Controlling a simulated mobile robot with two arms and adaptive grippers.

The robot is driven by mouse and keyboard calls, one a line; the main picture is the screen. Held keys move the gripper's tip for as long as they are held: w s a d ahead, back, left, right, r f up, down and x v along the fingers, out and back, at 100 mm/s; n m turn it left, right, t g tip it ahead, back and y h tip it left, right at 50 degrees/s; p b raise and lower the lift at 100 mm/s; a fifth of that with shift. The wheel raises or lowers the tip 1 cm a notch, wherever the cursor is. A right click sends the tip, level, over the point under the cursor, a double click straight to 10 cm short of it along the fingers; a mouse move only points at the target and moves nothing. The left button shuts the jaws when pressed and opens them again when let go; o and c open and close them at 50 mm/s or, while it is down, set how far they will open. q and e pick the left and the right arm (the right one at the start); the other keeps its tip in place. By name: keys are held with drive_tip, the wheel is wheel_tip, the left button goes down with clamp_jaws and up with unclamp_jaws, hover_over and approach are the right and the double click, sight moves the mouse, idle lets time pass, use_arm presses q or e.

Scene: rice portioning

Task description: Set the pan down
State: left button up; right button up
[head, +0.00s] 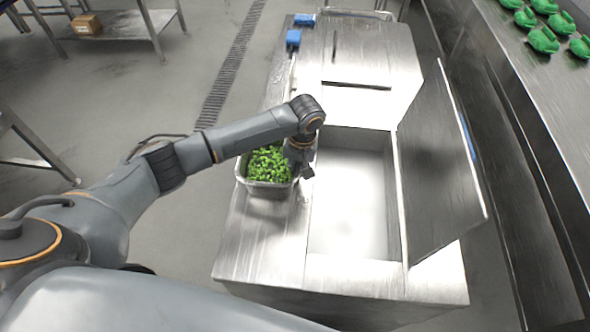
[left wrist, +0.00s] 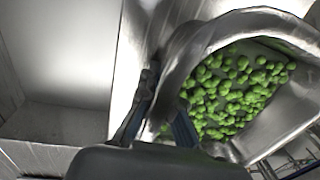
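The metal pan (head: 268,190), full of green vegetable pieces (head: 268,164), is at the left edge of the steel counter, left of the open well. I cannot tell whether its base touches the counter. My left gripper (head: 303,170) is at the pan's right side. In the left wrist view its two dark fingers (left wrist: 163,118) straddle the rim of the pan (left wrist: 182,62), seeming to grip its wall. The pan's green contents (left wrist: 235,95) show inside. My right gripper is not in view.
The steel counter (head: 255,240) has a deep open well (head: 350,200) with a raised lid (head: 440,165) on its right. Blue-handled items (head: 293,40) lie at the back left. Green items (head: 543,40) lie on another counter at right. The counter's front left is clear.

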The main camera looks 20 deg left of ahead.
use_arm(q)
drive_tip(key=o, duration=0.4)
drive_tip(key=shift+r, duration=0.1)
drive_tip(key=r, duration=0.3)
drive_tip(key=r+b, duration=0.1)
drive_tip(key=r, duration=0.3)
drive_tip(key=d+r, duration=0.1)
drive_tip(key=r, duration=0.3)
drive_tip(key=shift+w+d+b, duration=0.1)
drive_tip(key=shift+w+b, duration=0.05)
drive_tip(key=shift+b, duration=0.25)
drive_tip(key=shift+r, duration=0.6)
drive_tip(key=shift+f, duration=0.1)
